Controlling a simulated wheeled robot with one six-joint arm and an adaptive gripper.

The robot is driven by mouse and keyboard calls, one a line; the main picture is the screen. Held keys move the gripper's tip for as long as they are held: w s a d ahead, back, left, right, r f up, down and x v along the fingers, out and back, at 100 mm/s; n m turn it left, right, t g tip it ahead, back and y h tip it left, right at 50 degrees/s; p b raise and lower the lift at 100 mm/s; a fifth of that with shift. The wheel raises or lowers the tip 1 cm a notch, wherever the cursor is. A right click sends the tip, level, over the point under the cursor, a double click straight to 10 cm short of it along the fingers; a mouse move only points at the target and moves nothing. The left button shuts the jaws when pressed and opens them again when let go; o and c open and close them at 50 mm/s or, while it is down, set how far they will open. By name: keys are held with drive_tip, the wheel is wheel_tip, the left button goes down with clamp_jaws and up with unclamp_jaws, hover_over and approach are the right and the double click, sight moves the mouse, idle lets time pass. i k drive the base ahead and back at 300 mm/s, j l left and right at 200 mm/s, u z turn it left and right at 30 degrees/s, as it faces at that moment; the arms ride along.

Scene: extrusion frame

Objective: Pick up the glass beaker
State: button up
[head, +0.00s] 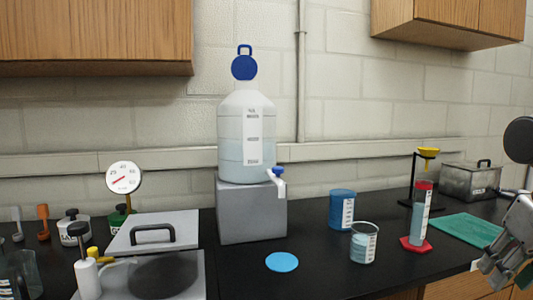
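A glass beaker (363,243) with pale blue liquid and a white label stands upright on the black bench, right of centre. A second clear glass vessel (22,276) is cut off at the lower left. My gripper (505,268) is at the right edge, partly out of frame and well to the right of the labelled beaker, apart from it. I cannot tell how far its fingers are spread.
A blue labelled container (342,209) stands just behind the beaker. A red-based cylinder (419,218) stands to its right, between it and my gripper. A green mat (467,229) and a blue disc (282,262) lie flat. A large carboy (246,135) sits on a grey block (252,211).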

sight(364, 234)
drive_tip(key=j+z, duration=0.35)
drive_tip(key=k+j+z, duration=0.15)
drive_tip(key=j+z, duration=0.2)
drive_tip(key=k+j+z, duration=0.1)
drive_tip(key=j+z, duration=0.3)
